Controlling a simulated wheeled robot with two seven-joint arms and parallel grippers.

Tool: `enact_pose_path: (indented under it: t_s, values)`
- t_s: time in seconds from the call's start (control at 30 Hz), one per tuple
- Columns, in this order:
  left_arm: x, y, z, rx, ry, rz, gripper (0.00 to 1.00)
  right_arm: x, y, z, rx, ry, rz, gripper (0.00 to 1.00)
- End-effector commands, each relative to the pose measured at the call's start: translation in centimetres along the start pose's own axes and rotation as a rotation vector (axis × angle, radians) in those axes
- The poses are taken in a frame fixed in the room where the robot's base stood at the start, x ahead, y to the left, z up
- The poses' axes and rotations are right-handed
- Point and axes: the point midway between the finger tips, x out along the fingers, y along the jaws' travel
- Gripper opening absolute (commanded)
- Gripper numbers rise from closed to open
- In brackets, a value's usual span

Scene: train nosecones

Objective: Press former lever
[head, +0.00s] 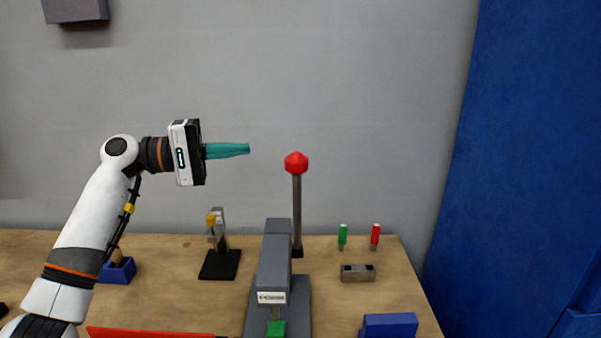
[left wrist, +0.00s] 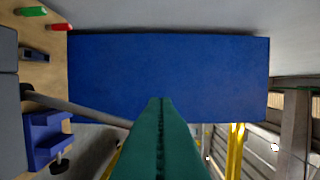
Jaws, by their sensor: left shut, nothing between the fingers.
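The former lever (head: 297,215) is an upright grey rod with a red knob (head: 296,162) on top, standing behind the grey press-like machine (head: 272,275) on the table. My left gripper (head: 248,149) has teal fingers, is shut and empty, and points right. It is in the air to the left of the red knob, slightly higher, with a clear gap between them. In the left wrist view the shut teal fingers (left wrist: 160,105) fill the lower middle, and the grey rod (left wrist: 85,112) runs in from the left towards them; its knob is hidden there. My right gripper is not in view.
The wooden table (head: 400,290) also holds a black-based stand (head: 220,262), a grey block (head: 358,273), green (head: 342,235) and red (head: 375,235) handled tools, and blue blocks (head: 390,325). A blue panel (head: 520,150) stands at the right. Air around the knob is clear.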

Motion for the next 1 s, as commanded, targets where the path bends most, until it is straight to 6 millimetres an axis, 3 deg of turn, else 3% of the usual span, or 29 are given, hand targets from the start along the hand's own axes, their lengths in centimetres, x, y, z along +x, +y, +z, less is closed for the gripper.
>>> enact_pose_path:
  t_s: [0.57, 1.0]
  values:
    - [0.9, 0.3, 0.0, 0.001, 0.001, -0.001, 0.0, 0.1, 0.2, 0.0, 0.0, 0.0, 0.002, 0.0]
    - [9.7, 0.0, -0.1, -0.002, 0.003, 0.0, 0.0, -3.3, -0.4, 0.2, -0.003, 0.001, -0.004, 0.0]
